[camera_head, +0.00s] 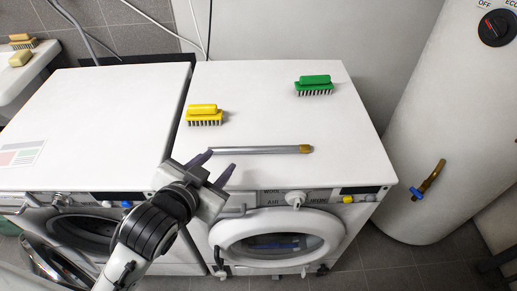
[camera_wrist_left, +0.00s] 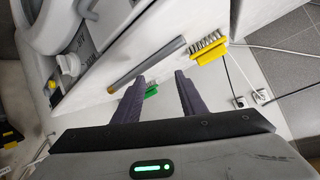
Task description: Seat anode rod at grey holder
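The anode rod (camera_head: 262,150), a grey bar with a brass-coloured right end, lies on the white top of the right-hand washing machine (camera_head: 262,92). My left gripper (camera_head: 217,163) is open and empty, close to the rod's left part at the machine's front edge. In the left wrist view the rod (camera_wrist_left: 147,64) lies beyond the two spread dark fingers (camera_wrist_left: 159,82), apart from them as far as I can tell. I cannot make out a grey holder in either view. My right gripper is not in view.
A yellow brush (camera_head: 204,115) stands behind the rod's left end and a green brush (camera_head: 314,85) farther back right. A white tank (camera_head: 440,120) with a brass, blue-handled valve (camera_head: 427,180) stands at right. The left machine top (camera_head: 95,115) is mostly clear.

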